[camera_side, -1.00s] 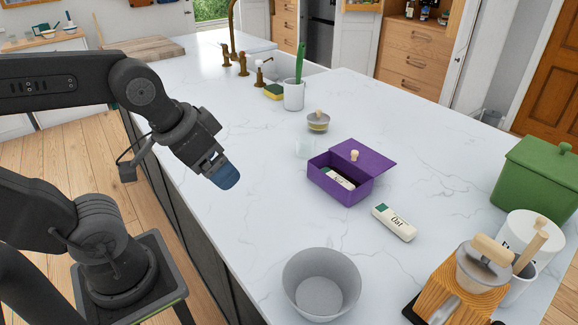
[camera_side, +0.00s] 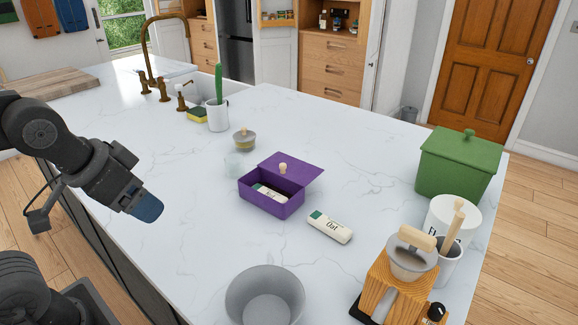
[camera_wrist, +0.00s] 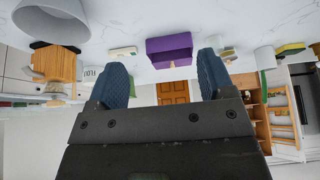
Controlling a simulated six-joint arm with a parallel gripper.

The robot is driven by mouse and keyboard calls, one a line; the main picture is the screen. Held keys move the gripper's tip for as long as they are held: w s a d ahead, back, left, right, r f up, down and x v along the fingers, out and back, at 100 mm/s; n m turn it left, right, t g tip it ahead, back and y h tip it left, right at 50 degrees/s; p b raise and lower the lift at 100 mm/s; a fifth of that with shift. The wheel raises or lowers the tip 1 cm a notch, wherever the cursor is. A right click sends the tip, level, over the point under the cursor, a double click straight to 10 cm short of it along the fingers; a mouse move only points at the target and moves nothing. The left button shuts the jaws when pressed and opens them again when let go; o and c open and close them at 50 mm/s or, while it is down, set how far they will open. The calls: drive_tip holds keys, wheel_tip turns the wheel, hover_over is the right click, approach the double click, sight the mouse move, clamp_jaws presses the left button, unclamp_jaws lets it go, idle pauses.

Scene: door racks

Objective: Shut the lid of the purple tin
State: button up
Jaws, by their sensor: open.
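The purple tin (camera_side: 265,199) stands on the white counter with its lid (camera_side: 291,170) open. The lid leans back at the tin's far side, its pale knob (camera_side: 283,168) showing. A white and green block (camera_side: 268,192) lies inside the tin. My gripper (camera_side: 148,207) is to the left of the tin, apart from it, above the counter's near left edge. In the upside-down wrist view my gripper (camera_wrist: 162,80) has its two blue fingers wide apart with nothing between them. The tin (camera_wrist: 169,48) shows beyond them there; its lid cannot be made out clearly.
A white and green "Oat" block (camera_side: 330,227) lies right of the tin. A grey bowl (camera_side: 265,297) is in front. Counter between gripper and tin is clear.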

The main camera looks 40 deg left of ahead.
drive_tip(key=shift+m+g, duration=0.3)
drive_tip(key=shift+g, duration=0.3)
drive_tip(key=w+r, duration=0.4)
drive_tip(key=w, duration=0.1)
drive_tip(key=w+r, duration=0.2)
drive_tip(key=w, duration=0.1)
drive_tip(key=shift+w, duration=0.1)
drive_tip(key=c, duration=0.6)
drive_tip(key=shift+o, duration=0.2)
drive_tip(key=m+g, duration=0.2)
drive_tip(key=g, duration=0.2)
hover_over(283, 164)
wheel_tip(283, 164, down, 5)
wheel_tip(283, 164, down, 13)
drive_tip(key=shift+r, duration=0.1)
clamp_jaws()
